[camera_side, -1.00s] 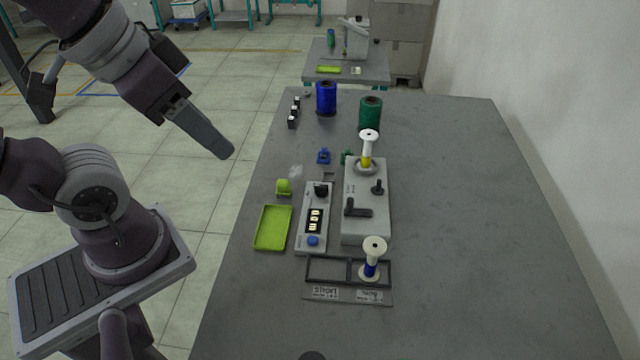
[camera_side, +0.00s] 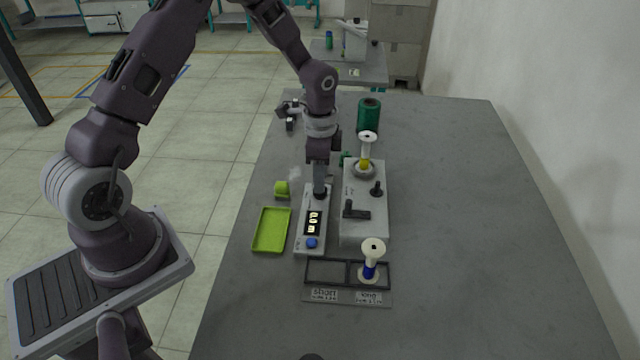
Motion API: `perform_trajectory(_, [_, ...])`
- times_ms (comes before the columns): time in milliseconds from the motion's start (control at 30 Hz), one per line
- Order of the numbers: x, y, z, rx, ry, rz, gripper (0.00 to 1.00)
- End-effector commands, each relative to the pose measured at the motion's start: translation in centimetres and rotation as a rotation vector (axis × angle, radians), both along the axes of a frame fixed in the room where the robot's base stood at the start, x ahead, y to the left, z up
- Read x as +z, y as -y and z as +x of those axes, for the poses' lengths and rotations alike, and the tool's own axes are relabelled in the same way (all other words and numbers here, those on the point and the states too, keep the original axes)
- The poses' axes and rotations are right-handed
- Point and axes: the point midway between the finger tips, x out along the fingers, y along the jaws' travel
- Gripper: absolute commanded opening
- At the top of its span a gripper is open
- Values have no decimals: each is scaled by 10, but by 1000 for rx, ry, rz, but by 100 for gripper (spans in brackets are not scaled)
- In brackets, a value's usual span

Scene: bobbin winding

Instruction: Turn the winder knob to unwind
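My gripper (camera_side: 320,188) points straight down over the far end of the light grey control panel (camera_side: 309,219), its tip at the black winder knob (camera_side: 320,195). The fingers overlap from this side, so I cannot tell whether they are open or closed on the knob. The panel has a lit display (camera_side: 313,222) and a blue button (camera_side: 311,243). To its right stands the grey winder (camera_side: 364,222) with a black lever (camera_side: 355,210) and a small black knob (camera_side: 376,188). A white bobbin (camera_side: 367,143) with yellow thread stands upright at the winder's far end.
A white bobbin (camera_side: 373,247) with blue thread stands in the right compartment of the labelled rack (camera_side: 325,285); the left compartment is empty. A green tray (camera_side: 271,230) lies left of the panel. A green spool (camera_side: 369,115) stands behind. The table's right side is clear.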

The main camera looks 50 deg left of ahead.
Motion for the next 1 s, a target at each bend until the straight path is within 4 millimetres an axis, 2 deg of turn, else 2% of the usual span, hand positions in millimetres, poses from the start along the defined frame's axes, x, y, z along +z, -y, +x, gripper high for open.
perform_trajectory(100, [-19,0,0,2,-1,0,33])
perform_trajectory(200, [-27,0,0,3,-1,0,33])
perform_trajectory(433, [-29,0,0,3,1,1,33])
perform_trajectory(467, [-29,0,0,3,1,1,31])
perform_trajectory(600, [-29,0,0,3,1,1,3])
perform_trajectory(633, [-28,0,0,3,1,1,0])
perform_trajectory(1000, [-28,0,0,27,0,1,0])
